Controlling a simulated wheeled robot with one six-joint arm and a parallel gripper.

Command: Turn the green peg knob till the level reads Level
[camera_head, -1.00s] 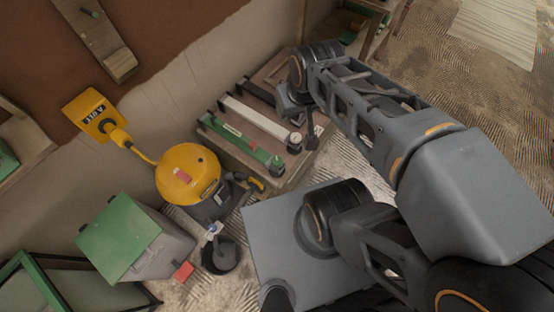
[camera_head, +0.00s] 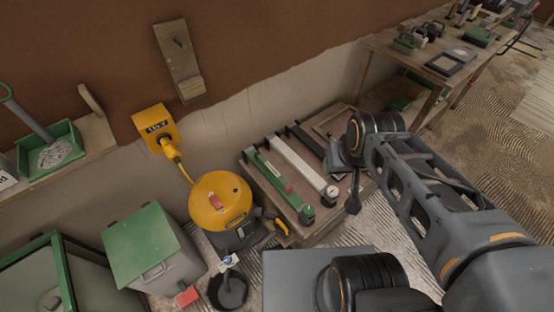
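A wooden board (camera_head: 172,68) is fixed at a tilt on the brown wall at upper left. A small green peg (camera_head: 181,43) sticks out of its upper part, and a pale block (camera_head: 190,88) is at its lower end. No reading can be made out on it. My gripper (camera_head: 353,205) hangs downward at the right edge of the low wooden platform, well right of and below the board. It is small and dark, and its fingers cannot be told apart. Nothing is seen in it.
Green (camera_head: 275,177) and white (camera_head: 298,165) bars lie on the low platform (camera_head: 250,165). A shelf with a green tray (camera_head: 55,150) is left; a workbench (camera_head: 440,65) is right.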

